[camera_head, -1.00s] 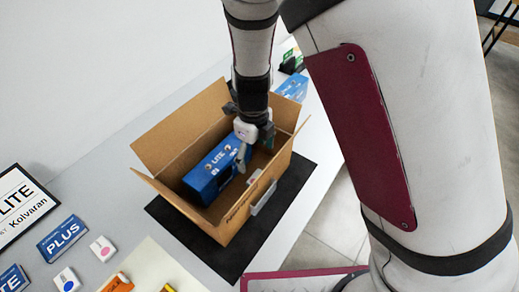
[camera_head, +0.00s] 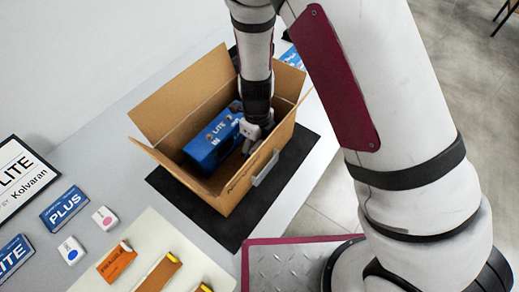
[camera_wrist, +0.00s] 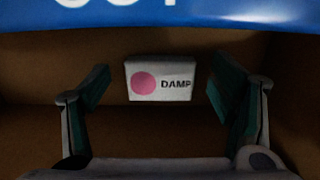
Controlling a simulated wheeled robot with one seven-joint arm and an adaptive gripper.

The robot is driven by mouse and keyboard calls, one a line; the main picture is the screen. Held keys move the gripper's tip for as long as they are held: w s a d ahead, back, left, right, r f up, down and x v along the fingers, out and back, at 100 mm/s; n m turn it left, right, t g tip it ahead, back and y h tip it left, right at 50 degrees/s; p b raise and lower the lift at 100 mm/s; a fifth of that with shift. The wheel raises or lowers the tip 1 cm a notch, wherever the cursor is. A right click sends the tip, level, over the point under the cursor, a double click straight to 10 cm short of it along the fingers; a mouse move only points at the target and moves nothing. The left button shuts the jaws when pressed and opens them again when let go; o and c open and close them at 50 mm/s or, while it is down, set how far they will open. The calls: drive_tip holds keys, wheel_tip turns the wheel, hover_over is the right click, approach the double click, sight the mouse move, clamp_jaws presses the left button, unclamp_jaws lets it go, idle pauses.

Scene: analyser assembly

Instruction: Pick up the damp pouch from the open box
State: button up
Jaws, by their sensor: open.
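The damp pouch (camera_wrist: 160,81) is a small white packet with a pink dot and the word DAMP. In the wrist view it lies inside the box, between and beyond my open fingers, apart from both. My gripper (camera_wrist: 160,95) is open and empty, with green finger pads on either side of the pouch. The open cardboard box (camera_head: 225,193) stands with its flaps spread. In the head view my gripper (camera_head: 250,148) is down inside it, and the pouch is hidden there.
A blue LITE carton (camera_head: 208,143) fills the left of the box, close to my gripper; it shows in the wrist view (camera_wrist: 200,12). The box stands on a black mat (camera_head: 235,238). Small white packets (camera_head: 104,217) and orange items (camera_head: 116,262) lie nearer on the table.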

drive_tip(key=c, duration=1)
drive_tip(key=shift+r, duration=0.1)
drive_tip(key=shift+c, duration=0.2)
